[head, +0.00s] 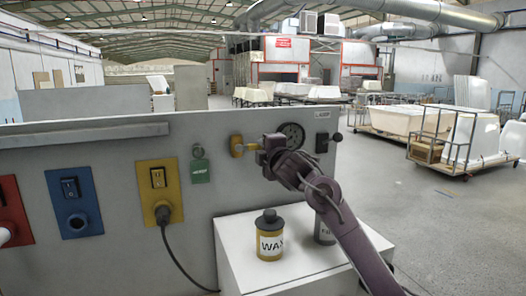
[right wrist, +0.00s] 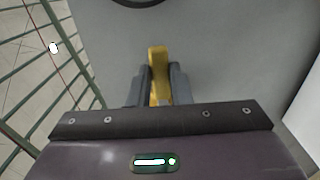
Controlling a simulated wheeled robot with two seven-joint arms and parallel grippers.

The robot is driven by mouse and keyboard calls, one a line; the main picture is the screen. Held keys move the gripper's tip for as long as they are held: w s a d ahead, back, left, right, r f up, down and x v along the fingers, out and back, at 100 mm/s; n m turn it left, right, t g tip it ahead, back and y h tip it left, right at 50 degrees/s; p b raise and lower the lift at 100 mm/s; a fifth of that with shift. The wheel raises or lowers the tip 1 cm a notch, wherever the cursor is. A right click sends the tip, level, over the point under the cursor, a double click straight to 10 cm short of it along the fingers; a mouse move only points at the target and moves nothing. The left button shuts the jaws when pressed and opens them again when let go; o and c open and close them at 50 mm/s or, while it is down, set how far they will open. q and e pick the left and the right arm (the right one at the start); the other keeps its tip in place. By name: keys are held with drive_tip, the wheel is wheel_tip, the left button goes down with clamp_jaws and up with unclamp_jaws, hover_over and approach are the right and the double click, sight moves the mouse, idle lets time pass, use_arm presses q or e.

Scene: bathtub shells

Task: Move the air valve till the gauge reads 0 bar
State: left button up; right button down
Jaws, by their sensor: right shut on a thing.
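The air valve (head: 237,146) is a yellow fitting on the grey panel, with a yellow part reaching right toward my gripper. The round dark-rimmed gauge (head: 292,132) sits just right of it. My right arm covers the gauge's lower part, and its reading is too small to make out. My right gripper (head: 259,156) is at the valve, in front of the panel. In the right wrist view the yellow valve handle (right wrist: 158,65) stands between the two grey fingers of the right gripper (right wrist: 159,88), which are shut on it. My left gripper is not in view.
A white block (head: 240,225) below carries a yellow WAX tin (head: 269,240) and a grey can (head: 324,231), partly behind my arm. Blue (head: 74,202) and yellow (head: 160,190) socket plates are on the panel at left. Open floor and tub carts (head: 465,138) lie to the right.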

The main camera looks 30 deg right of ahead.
drive_tip(key=c, duration=1.3)
unclamp_jaws()
drive_tip(key=b+v, duration=0.3)
drive_tip(key=v, duration=0.4)
drive_tip(key=shift+s+a, duration=0.15)
drive_tip(key=shift+s, duration=0.25)
drive_tip(key=shift+f, duration=0.15)
